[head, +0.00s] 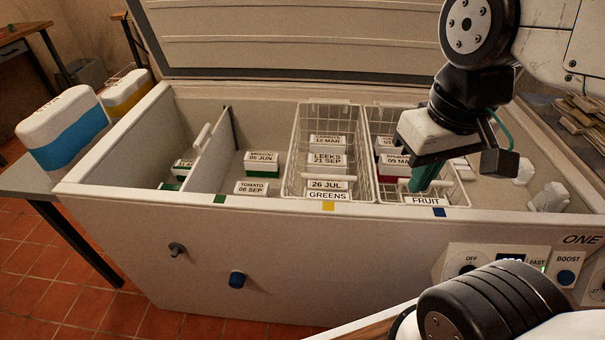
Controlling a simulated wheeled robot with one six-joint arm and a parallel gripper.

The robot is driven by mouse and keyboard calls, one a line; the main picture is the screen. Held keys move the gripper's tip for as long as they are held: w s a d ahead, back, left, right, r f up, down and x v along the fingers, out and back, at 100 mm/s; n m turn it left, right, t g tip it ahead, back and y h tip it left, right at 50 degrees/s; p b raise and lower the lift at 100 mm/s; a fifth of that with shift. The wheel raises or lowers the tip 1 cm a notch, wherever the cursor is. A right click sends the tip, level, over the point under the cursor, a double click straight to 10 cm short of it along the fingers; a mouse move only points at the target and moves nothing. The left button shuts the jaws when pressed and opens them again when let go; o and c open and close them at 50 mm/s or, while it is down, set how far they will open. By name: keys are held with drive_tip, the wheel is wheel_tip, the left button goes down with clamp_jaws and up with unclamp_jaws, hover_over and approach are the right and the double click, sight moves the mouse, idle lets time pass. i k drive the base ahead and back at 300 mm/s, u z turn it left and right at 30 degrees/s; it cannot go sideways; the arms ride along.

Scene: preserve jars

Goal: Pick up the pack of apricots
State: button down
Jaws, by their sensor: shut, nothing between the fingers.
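My gripper (425,178) is over the wire basket tagged FRUIT (428,201) in the open chest freezer. Its teal fingers point down into the basket, shut and empty. In that basket I see a pack (396,162) with a label that seems to read RHUBARB, 09 MAR. Behind it is another pack (384,142) with a partly hidden label. No label that I can read says apricots. My gripper and arm hide much of the basket's right side, so I cannot tell which packs lie there.
The GREENS basket (329,195) stands left of the fruit one, with several packs including LEEKS (327,160). Further left are a TOMATO pack (251,188), a BROCCOLI pack (261,158) and a white divider (208,160). The freezer lid (280,45) stands open behind. White lumps (550,197) lie at the right.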

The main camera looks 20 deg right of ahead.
sight(328, 187)
drive_tip(key=u, duration=1.6)
drive_tip(key=k, duration=0.9)
drive_tip(key=z, duration=1.35)
